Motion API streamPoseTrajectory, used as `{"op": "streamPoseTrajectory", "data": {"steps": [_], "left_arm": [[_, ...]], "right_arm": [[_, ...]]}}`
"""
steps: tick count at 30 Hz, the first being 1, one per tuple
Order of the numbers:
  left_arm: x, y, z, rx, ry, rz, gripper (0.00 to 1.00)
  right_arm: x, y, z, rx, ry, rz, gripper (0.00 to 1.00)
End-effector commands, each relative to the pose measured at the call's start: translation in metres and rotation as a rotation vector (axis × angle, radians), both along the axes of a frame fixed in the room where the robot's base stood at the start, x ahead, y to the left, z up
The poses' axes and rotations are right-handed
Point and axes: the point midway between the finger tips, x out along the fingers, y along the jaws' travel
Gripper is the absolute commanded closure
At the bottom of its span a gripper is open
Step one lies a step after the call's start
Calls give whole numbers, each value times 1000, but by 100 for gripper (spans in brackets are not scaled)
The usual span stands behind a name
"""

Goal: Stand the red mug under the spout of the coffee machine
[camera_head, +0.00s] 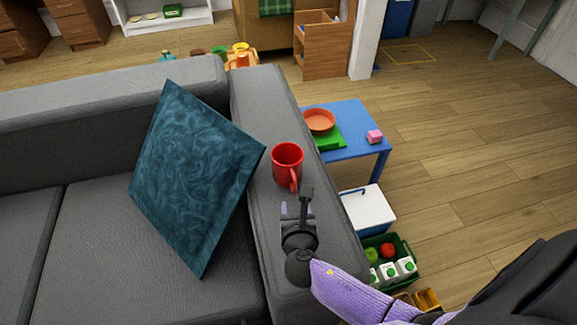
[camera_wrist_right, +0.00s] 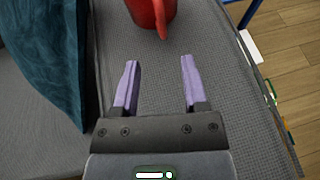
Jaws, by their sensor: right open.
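The red mug (camera_head: 287,163) stands upright on the grey sofa's armrest (camera_head: 335,255), its handle facing my right gripper. My right gripper (camera_head: 297,205) is just short of the mug, above the armrest, open and empty. In the right wrist view the two purple fingers of the gripper (camera_wrist_right: 158,82) are spread apart, and the lower part of the mug (camera_wrist_right: 150,12) with its handle shows beyond them, not between them. The mug's top is cut off in that view. I see no coffee machine in either view. My left gripper is not in view.
A teal cushion (camera_head: 195,180) leans close left of the mug. Right of the armrest are a blue table (camera_head: 362,138) with an orange bowl (camera_head: 319,120) and pink block (camera_head: 375,136), a white box (camera_head: 366,212) and a green crate (camera_head: 369,283). Wooden floor at right is open.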

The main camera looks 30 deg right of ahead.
Motion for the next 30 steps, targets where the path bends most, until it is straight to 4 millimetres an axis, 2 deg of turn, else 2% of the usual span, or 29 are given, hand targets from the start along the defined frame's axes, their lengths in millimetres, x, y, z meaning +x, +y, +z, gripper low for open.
{"op": "streamPoseTrajectory", "data": {"steps": [1,12,20,27,28,30], "left_arm": [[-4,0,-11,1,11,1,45],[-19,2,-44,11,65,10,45],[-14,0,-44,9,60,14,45],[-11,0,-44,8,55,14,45],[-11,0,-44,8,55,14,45],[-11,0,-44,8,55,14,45]], "right_arm": [[8,-4,-10,-2,0,0,44],[60,-34,-33,-4,0,6,44],[65,-36,-30,-3,-3,7,44],[65,-36,-30,-3,-3,7,95],[65,-36,-30,-4,-3,7,100],[65,-36,-30,-4,-3,7,100]]}}
